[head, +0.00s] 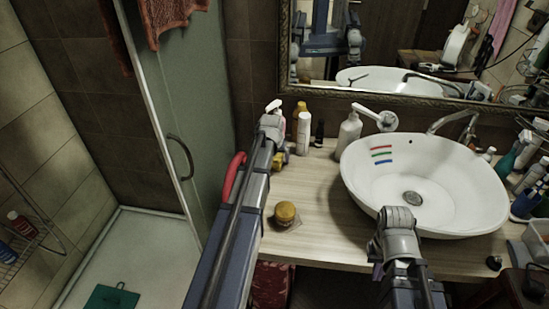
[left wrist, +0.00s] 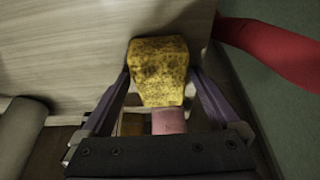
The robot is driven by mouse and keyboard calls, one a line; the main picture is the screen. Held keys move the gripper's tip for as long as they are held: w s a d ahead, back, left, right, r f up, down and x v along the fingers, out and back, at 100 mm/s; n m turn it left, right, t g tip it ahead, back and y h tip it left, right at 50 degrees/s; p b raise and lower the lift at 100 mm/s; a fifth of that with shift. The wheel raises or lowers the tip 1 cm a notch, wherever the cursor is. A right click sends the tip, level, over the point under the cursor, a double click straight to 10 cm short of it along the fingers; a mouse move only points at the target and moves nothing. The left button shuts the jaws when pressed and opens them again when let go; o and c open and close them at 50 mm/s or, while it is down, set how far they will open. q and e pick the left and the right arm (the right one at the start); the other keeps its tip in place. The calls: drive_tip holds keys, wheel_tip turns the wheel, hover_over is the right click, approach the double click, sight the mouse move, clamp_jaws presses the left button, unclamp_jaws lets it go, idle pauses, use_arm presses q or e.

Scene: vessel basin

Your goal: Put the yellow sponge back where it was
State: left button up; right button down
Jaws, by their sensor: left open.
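The yellow sponge (left wrist: 158,70), a speckled block, sits on the wooden counter between the spread fingers of my left gripper (left wrist: 160,82) in the left wrist view. The fingers stand along both its sides; I cannot tell whether they touch it. In the head view a small yellow patch (head: 278,160) shows beside my left arm, probably the same sponge; the arm hides my left fingertips there. My right arm ends at the basin's front rim, and its gripper (head: 378,271) is mostly hidden below its wrist.
A round yellow-brown object (head: 286,213) lies on the counter (head: 320,185). Bottles (head: 304,132) and a soap pump (head: 349,131) stand at the back. The white basin (head: 450,205), with red, green and blue stripes inside, is right. A red curved object (head: 232,176) is left.

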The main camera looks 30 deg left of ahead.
idle(0.4)
use_arm(q)
drive_tip(key=shift+r, duration=0.2)
drive_tip(key=p+v, duration=1.1)
drive_tip(key=v, duration=0.1)
drive_tip(key=shift+d, duration=0.1)
drive_tip(key=s+d+m+g, duration=0.1)
drive_tip(key=s+d+m, duration=0.1)
drive_tip(key=s+d, duration=0.5)
drive_tip(key=s+d+f+m+g, duration=0.1)
drive_tip(key=s+d+m+g, duration=0.1)
drive_tip(key=s+d, duration=0.5)
drive_tip(key=s+d+m+g, duration=0.1)
drive_tip(key=s+d+m, duration=0.2)
drive_tip(key=s+d, duration=0.4)
drive_tip(key=d, duration=0.9)
drive_tip(key=shift+s+d+f+m+g, duration=0.3)
drive_tip(key=shift+s+d+g, duration=0.05)
drive_tip(key=shift+s+g, duration=0.05)
